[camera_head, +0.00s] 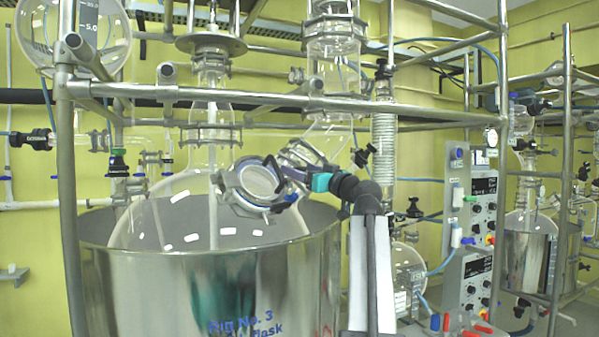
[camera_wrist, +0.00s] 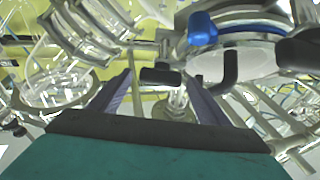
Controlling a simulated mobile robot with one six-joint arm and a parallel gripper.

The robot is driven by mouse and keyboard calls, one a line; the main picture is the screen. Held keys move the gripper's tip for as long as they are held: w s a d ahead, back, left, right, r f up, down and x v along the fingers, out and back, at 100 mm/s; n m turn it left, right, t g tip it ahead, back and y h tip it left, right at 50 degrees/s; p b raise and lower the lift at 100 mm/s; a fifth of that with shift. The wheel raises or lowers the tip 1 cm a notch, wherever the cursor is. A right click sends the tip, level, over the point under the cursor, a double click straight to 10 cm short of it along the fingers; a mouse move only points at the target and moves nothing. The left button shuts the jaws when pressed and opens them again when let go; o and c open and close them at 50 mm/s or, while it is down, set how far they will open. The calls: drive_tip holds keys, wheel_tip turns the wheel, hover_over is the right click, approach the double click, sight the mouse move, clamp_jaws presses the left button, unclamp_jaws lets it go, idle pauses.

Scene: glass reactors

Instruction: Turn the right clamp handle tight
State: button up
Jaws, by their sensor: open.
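A round glass port with a metal clamp ring (camera_head: 258,184) sits on the reactor vessel's upper right side. My gripper (camera_head: 286,172) is close against the ring's right side, coming in from the right. In the wrist view my gripper (camera_wrist: 158,76) is open, its two purple fingers spread apart. A short black bar handle (camera_wrist: 160,77) shows between the fingertips, and I see no finger closed on it. A blue handle (camera_wrist: 202,28) and a black bent handle (camera_wrist: 231,66) lie by the clamp ring to the right. I cannot tell surely which is the right clamp handle.
The large steel bath (camera_head: 215,285) stands below the port. A horizontal metal frame rail (camera_head: 270,101) crosses above it. A control box (camera_head: 468,280) with knobs stands to the right. Glass tubing (camera_head: 325,140) rises close behind my gripper.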

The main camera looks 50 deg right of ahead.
drive_tip(key=b+v, duration=0.2)
drive_tip(key=v, duration=1)
drive_tip(key=shift+s+b, duration=0.2)
drive_tip(key=shift+b, duration=0.15)
drive_tip(key=shift+f, duration=0.2)
